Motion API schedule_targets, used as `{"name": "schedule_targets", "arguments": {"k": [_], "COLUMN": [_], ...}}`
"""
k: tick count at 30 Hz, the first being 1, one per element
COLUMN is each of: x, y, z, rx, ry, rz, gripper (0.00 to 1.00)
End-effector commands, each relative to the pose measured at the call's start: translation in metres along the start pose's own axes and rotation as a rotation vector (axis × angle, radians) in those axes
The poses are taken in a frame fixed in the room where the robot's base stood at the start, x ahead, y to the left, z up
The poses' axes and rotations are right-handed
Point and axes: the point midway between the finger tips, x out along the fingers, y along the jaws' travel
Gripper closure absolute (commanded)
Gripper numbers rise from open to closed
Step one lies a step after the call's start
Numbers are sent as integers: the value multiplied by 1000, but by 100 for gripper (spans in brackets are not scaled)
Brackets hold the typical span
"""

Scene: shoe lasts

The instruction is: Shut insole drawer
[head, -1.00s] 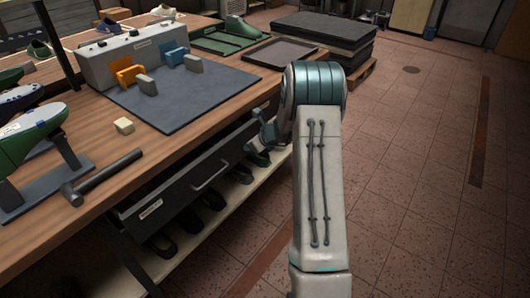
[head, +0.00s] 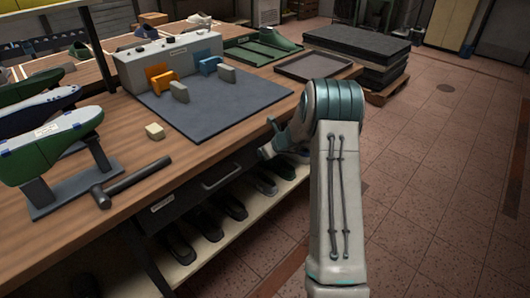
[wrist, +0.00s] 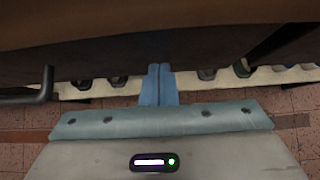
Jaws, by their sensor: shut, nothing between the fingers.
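The insole drawer (head: 205,189) is a dark drawer under the bench top, with a bar handle (head: 222,178) and a pale label. Its front sits close under the bench edge, and no open interior shows in the head view. I cannot tell if it is fully flush. In the wrist view the handle (wrist: 38,94) is at the left. My gripper (head: 267,151) is at the right end of the drawer front. In the wrist view its blue fingers (wrist: 159,72) are together and empty, their tips at the dark drawer front; contact is unclear.
The wooden bench (head: 150,182) holds a hammer (head: 130,182), a green shoe last (head: 50,145), a blue-grey mat (head: 215,112) and an empty dark tray (head: 312,66). A shelf with several shoes (head: 232,206) is below. The tiled floor at right is clear.

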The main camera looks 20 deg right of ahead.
Motion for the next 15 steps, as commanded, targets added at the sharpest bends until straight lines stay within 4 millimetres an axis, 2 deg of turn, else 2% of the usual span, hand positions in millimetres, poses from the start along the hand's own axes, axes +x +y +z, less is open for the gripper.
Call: {"name": "schedule_targets", "arguments": {"k": [1, 5, 11, 15], "x": [1, -3, -23, -62], "y": [2, 2, -5, -6], "z": [9, 4, -21, -18], "rx": [-6, -7, -1, -2], "ry": [-15, -15, -9, -8], "rz": [1, 2, -2, -4], "gripper": [100, 100, 100, 100]}}
